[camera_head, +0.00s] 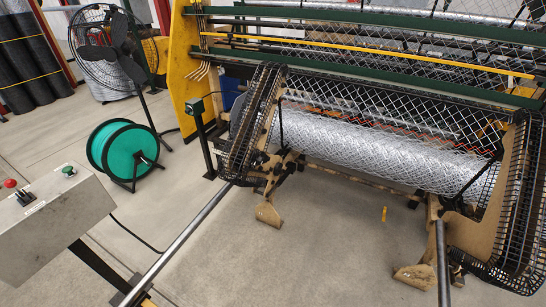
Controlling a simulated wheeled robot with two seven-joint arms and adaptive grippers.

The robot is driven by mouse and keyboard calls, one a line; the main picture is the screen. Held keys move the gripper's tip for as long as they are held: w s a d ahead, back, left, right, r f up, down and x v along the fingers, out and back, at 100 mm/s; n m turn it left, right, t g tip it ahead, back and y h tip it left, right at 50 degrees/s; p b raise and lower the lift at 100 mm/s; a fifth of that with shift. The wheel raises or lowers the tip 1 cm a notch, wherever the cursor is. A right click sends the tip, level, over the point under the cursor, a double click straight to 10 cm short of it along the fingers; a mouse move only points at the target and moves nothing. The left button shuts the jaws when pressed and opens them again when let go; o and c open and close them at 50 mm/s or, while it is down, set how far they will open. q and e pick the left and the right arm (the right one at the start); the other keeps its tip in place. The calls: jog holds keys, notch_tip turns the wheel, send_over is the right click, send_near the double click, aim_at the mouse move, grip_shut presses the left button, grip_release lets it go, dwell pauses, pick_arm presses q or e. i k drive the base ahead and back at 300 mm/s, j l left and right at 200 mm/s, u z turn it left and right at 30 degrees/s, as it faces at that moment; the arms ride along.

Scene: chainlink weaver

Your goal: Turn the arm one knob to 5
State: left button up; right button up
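No knob marked arm one can be made out, and no dial numbers are readable. A grey control box (62,225) stands at the left edge on a dark post. Its sloped top carries a red button (10,184), a small black control (25,197) with a pale label, and a green button (68,170). I cannot tell whether the black control is a knob or a switch. A small dark green box (195,106) sits on a post beside the machine. Neither of my grippers shows in this view.
The chainlink machine fills the right, with a silver mesh roll (375,150) and mesh guards. Long metal bars (180,240) (442,265) run toward me. A black fan (115,48) and a green reel (122,150) stand behind the control box. Floor between the bars is mostly clear.

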aim_at(260, 159)
jog(key=i+l+z, duration=0.15)
jog(key=i+l, duration=0.85)
